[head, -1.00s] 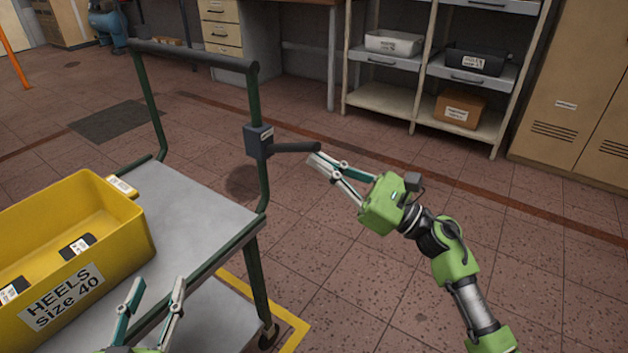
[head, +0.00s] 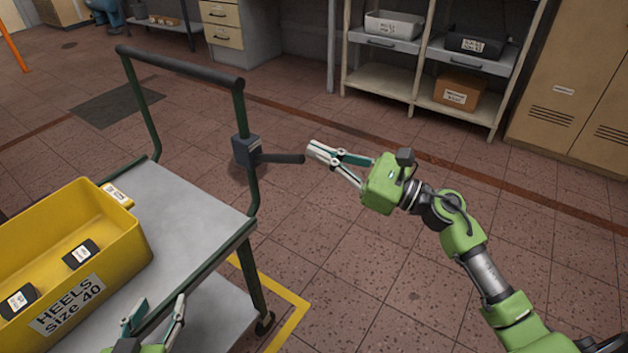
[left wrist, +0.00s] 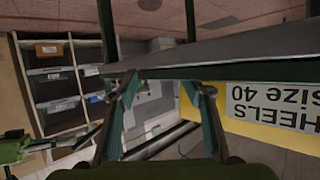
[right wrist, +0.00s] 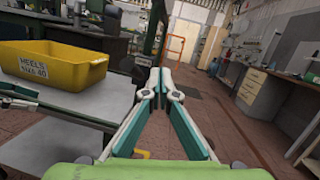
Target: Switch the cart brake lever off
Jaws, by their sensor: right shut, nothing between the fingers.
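The cart (head: 206,194) has a dark green frame and grey decks and stands at the left in the head view. Its brake unit, a dark box (head: 246,151), sits on the right handle post. The dark brake lever (head: 281,158) sticks out from it to the right, about level. My right gripper (head: 312,150) is shut and empty, its tips just right of the lever's free end with a small gap in the picture. Its closed fingers also show in the right wrist view (right wrist: 160,80), where I cannot make out the lever. My left gripper (head: 158,306) is open and empty, low by the cart's near side.
A yellow bin (head: 128,247) labelled HEELS size 40 stands on the cart's top deck with dark blocks inside. Shelves (head: 385,84) with boxes and a tan locker (head: 566,95) stand at the back. The floor right of the cart is clear.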

